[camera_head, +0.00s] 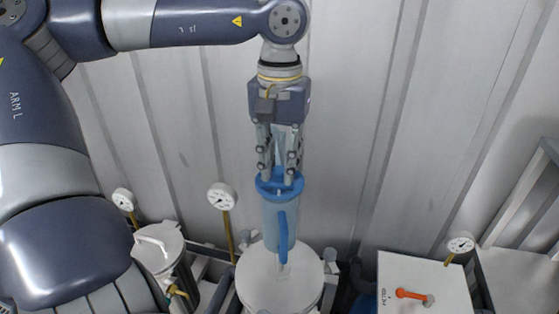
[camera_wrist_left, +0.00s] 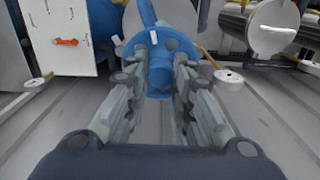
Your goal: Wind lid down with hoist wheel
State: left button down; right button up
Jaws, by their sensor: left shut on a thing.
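My left gripper (camera_head: 279,180) points down from above, its fingers closed at the blue hoist wheel (camera_head: 264,190). The wheel tops an upright light-blue column (camera_head: 277,217) with a darker blue bar (camera_head: 283,240) on its front. Below it is the round white lid (camera_head: 262,287) of the large vessel, cut off by the lower edge. In the left wrist view, the left gripper (camera_wrist_left: 158,72) has its fingers on either side of the blue wheel's hub (camera_wrist_left: 160,68), with the wheel (camera_wrist_left: 181,43) beyond them. The finger contact is partly hidden. My right gripper is not in view.
A smaller vessel (camera_head: 163,242) with a handled lid stands left. Gauges on thin stems (camera_head: 222,196) (camera_head: 122,199) (camera_head: 461,245) stand around. A white box (camera_head: 450,283) with an orange lever (camera_head: 410,295) is at right. A ribbed grey wall (camera_head: 360,120) rises behind.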

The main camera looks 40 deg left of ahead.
aim_at(280, 168)
pick_arm(q)
jog(key=shift+r, duration=0.1)
jog(key=c, duration=1.3)
grip_release()
jog(key=shift+c, duration=0.2)
notch_tip(280, 168, up, 12)
